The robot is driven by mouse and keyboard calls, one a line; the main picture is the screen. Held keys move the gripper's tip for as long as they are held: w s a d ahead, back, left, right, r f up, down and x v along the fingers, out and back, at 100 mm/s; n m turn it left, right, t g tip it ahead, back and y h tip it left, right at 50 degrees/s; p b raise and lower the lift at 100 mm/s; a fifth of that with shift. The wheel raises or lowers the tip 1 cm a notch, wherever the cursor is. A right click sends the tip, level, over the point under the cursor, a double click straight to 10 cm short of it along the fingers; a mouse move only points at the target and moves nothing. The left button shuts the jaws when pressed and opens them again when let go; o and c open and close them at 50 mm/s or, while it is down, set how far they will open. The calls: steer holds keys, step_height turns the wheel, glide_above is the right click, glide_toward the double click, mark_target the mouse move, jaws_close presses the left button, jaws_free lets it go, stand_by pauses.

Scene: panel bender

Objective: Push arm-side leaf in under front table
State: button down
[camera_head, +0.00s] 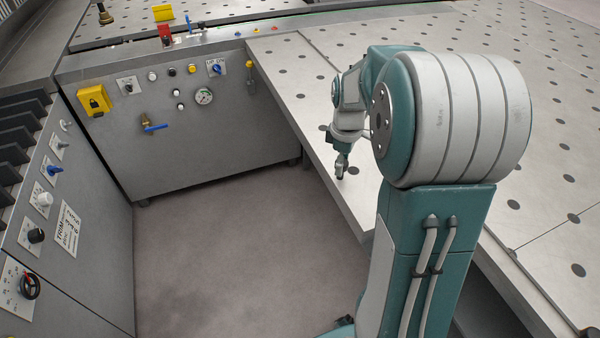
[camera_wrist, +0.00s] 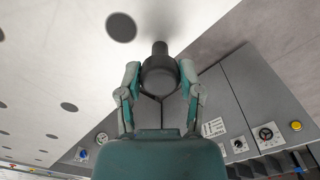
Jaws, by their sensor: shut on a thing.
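The arm-side leaf appears to be the pale metal strip with dark round spots (camera_head: 290,88), along the left edge of the front table (camera_head: 545,135). A seam runs between the strip and the table, partly hidden by my arm. My gripper (camera_head: 342,168) is low at the leaf's left edge. In the wrist view, my gripper (camera_wrist: 160,78) is shut around a dark round knob (camera_wrist: 160,70) with a short stem, at the pale sheet's edge. The leaf's underside is hidden, and I cannot tell how the knob joins it.
A grey control panel (camera_head: 185,150) with a yellow lock box (camera_head: 94,100), blue-handled valve (camera_head: 150,125) and gauge (camera_head: 204,96) stands at the back. Another panel with knobs (camera_head: 50,190) stands at left. The floor (camera_head: 240,250) between them and the leaf is clear.

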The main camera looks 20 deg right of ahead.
steer(key=d, duration=2.2)
steer(key=shift+s+f, duration=0.1)
steer(key=shift+s, duration=0.2)
steer(key=shift+c, duration=1.3)
jaws_free()
steer(key=shift+d, duration=0.3)
